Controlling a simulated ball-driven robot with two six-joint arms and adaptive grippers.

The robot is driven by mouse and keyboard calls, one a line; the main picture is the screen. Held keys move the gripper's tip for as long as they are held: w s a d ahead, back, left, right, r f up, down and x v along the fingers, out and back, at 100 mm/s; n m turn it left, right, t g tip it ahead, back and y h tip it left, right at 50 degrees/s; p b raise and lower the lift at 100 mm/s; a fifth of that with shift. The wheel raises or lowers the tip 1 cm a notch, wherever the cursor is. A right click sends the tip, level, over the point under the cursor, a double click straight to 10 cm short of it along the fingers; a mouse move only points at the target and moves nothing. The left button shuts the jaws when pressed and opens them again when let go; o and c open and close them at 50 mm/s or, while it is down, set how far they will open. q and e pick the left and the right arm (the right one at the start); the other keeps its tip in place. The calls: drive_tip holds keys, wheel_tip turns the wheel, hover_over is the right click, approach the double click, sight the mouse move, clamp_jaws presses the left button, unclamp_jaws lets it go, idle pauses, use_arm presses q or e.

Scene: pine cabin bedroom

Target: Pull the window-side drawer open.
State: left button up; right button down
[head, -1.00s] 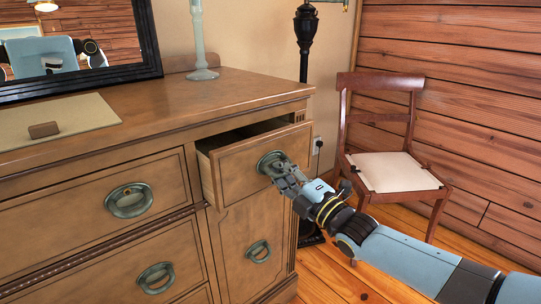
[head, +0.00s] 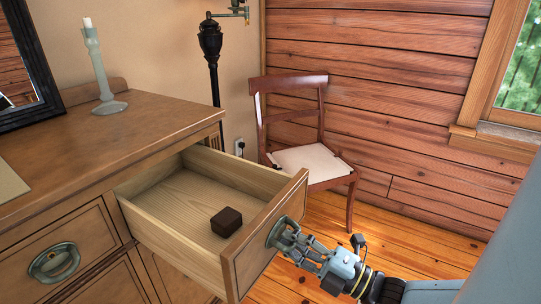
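The window-side drawer (head: 165,238) is pulled well out of the wooden dresser (head: 110,150) in the head view. A small dark brown block (head: 226,221) lies inside on its pale wooden bottom. My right gripper (head: 290,238) is at the round metal handle (head: 277,232) on the drawer front, its fingers touching or around the handle. The fingertips are partly hidden against the handle, so I cannot tell how tightly they are closed. My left gripper is not in view.
A candlestick (head: 105,80) and a black-framed mirror (head: 35,85) stand on the dresser top. A wooden chair (head: 305,155) and a black lamp post (head: 211,60) stand behind the drawer. A window (head: 518,75) is at the right.

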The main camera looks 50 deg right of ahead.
drive_tip(key=shift+v, duration=0.95)
drive_tip(key=c, duration=1.3)
unclamp_jaws()
drive_tip(key=shift+w+r, duration=0.1)
drive_tip(key=shift+c, duration=0.2)
drive_tip(key=v, duration=1.2)
